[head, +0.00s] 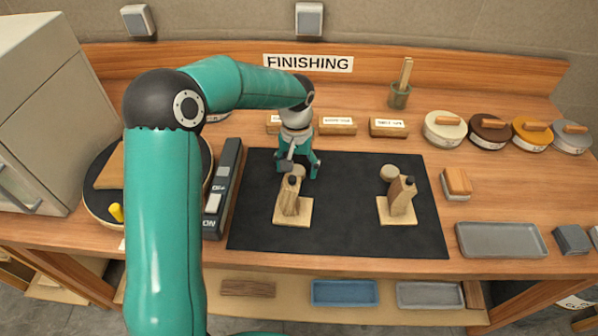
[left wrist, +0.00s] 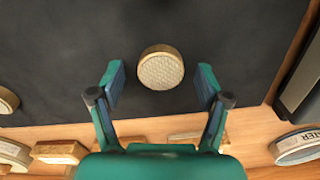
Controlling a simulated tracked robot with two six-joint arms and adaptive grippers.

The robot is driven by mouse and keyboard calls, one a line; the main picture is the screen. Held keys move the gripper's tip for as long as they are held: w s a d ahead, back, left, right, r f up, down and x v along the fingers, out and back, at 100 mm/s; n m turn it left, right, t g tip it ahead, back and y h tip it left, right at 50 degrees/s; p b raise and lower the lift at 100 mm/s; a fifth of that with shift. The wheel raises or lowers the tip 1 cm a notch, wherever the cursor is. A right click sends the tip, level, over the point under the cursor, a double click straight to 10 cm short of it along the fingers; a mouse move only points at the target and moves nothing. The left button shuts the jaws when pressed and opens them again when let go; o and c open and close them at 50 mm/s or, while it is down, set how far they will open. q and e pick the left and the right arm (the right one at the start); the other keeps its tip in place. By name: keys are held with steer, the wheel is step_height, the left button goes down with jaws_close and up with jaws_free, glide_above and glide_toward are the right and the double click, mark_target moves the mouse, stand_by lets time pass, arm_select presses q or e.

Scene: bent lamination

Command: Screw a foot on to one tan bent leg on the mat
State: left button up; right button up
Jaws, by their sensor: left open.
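A round foot-like disc (head: 300,172) lies behind the left leg; a similar disc (head: 389,172) is beside the right leg. My left gripper (head: 299,168) is over the left disc, pointing down. In the left wrist view, the disc with its pale textured top (left wrist: 161,70) sits between the spread fingers, with gaps on both sides. My right gripper is not in view.
A grey tray (head: 500,240) and a small wooden-topped block (head: 456,183) are right of the mat. Several lidded round tins, one cream (head: 444,128), line the back right. A dark long device (head: 222,190) borders the mat's left side. The mat's middle is clear.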

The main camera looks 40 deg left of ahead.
mark_target(297, 170)
arm_select(q)
steer(key=c, duration=0.9)
steer(key=shift+r, duration=0.1)
step_height(297, 170, up, 20)
steer(key=shift+f, duration=0.1)
stand_by(0.5)
